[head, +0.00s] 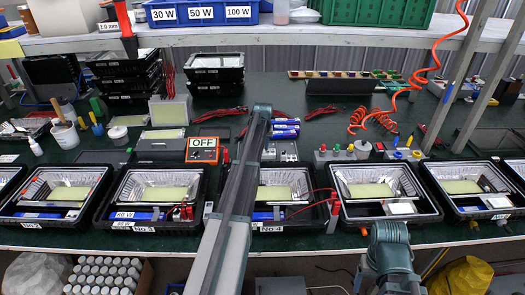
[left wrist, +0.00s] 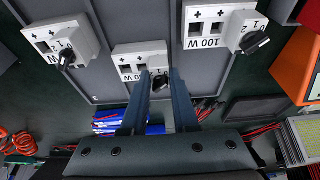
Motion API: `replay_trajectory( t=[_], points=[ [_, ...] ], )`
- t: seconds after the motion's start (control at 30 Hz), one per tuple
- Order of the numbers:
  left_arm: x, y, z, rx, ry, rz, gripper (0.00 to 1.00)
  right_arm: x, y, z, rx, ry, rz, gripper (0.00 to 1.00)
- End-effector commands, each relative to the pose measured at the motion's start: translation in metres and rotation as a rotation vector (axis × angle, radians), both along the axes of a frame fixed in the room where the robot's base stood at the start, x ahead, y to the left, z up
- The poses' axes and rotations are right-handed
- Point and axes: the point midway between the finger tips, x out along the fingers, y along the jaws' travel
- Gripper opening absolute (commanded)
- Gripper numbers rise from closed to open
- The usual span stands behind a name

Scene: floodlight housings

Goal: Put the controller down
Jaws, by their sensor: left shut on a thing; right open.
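In the left wrist view, three pale boxes with + and − sockets and black knobs stand before a dark grey panel. My left gripper (left wrist: 160,82) is shut, its two dark fingers on either side of the middle box, which I take for the controller (left wrist: 128,57). Its knob lies between the fingertips, and part of its watt label is hidden; the exact contact is unclear. In the head view, my left arm covers the gripper and most of that spot. My right arm shows at the bottom of the head view, with no fingers visible.
Open floodlight housings (head: 376,218) line the table's front edge. An orange OFF box (head: 203,150) stands left of my left arm. Blue cylinders (head: 286,128) lie to its right. A coiled orange hose (head: 375,116) hangs at right. Green tabletop (head: 330,128) is bare in places behind the housings.

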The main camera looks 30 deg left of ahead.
Motion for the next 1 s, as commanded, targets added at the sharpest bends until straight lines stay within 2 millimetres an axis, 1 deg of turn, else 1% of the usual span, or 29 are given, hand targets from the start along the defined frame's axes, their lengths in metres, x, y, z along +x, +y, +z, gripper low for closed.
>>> replay_trajectory(
  t=[0.17,0.3,0.33,0.4,0.5,0.83,1.0],
  points=[
    [0.000,0.000,0.002,0.000,0.000,0.000,0.00,0.000,0.000,0.002,0.000,0.000,0.000,0.74],
    [0.000,0.000,-0.003,0.000,0.000,0.000,0.00,0.000,0.000,-0.003,0.000,0.000,0.000,0.74],
    [0.000,0.000,-0.003,0.000,0.000,0.000,0.30,0.000,0.000,-0.003,0.000,0.000,0.000,0.74],
    [0.000,0.000,-0.001,0.000,0.000,0.000,0.42,0.000,0.000,-0.001,0.000,0.000,0.000,0.74],
    [0.000,0.000,-0.001,0.000,0.000,0.000,0.58,0.000,0.000,-0.001,0.000,0.000,0.000,0.74],
    [0.000,0.000,0.000,0.000,0.000,0.000,0.58,0.000,0.000,0.000,0.000,0.000,0.000,0.74],
    [-0.001,-0.001,0.008,0.000,0.000,0.000,0.58,0.000,0.000,0.008,0.000,0.000,0.000,0.74]
  ],
)
